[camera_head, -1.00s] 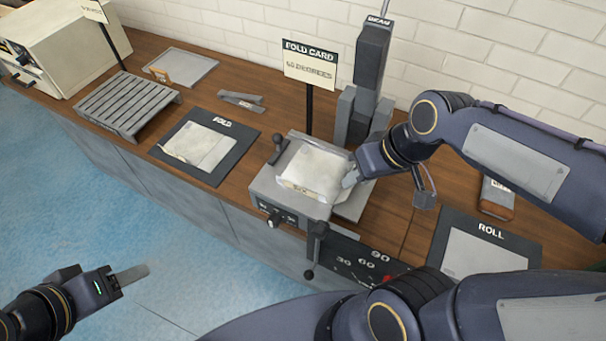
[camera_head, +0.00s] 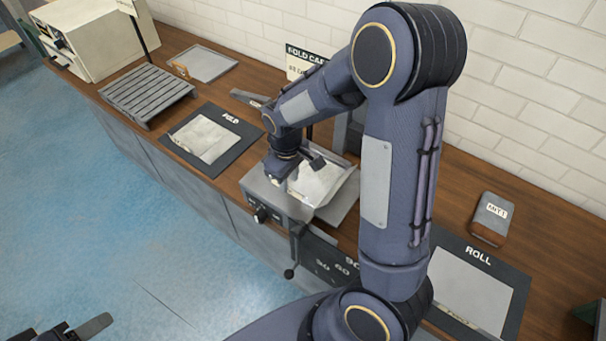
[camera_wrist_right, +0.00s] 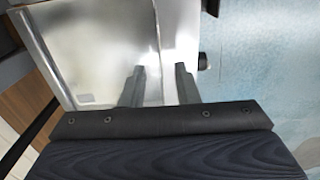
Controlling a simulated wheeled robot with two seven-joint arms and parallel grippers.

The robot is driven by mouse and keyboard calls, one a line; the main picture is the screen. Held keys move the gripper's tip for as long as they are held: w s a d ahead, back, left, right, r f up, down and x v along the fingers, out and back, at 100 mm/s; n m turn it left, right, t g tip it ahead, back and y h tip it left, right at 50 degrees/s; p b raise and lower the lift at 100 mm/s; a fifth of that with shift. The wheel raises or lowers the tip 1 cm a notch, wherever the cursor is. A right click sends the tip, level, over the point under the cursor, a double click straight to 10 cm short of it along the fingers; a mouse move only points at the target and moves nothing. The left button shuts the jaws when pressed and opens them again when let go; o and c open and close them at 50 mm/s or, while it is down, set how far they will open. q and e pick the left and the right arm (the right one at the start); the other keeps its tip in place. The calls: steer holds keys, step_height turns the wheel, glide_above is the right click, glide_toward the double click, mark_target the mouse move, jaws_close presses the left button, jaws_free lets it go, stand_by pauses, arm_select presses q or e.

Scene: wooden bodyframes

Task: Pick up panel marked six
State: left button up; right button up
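No mark reading six is legible on any panel. A pale sheet panel (camera_head: 318,181) lies on the grey bending machine (camera_head: 349,207), partly hidden by my right arm. In the right wrist view a pale sheet (camera_wrist_right: 100,60) lies beneath my right gripper. My right gripper (camera_head: 278,178) is at the machine's front left edge, close to the sheet. My left gripper (camera_head: 92,327) is at the bottom left, away from the bench and partly cut off.
A black FOLD mat (camera_head: 240,128) with a pale sheet (camera_head: 203,139) lies left of the machine. A slatted rack (camera_head: 148,92) and a tray (camera_head: 212,64) are farther left. A ROLL mat (camera_head: 511,278) and a grey-topped block (camera_head: 492,217) are at right. A lever (camera_head: 294,250) hangs in front.

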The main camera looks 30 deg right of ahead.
steer(key=shift+f, duration=1.5)
jaws_close()
steer(key=shift+r, duration=0.1)
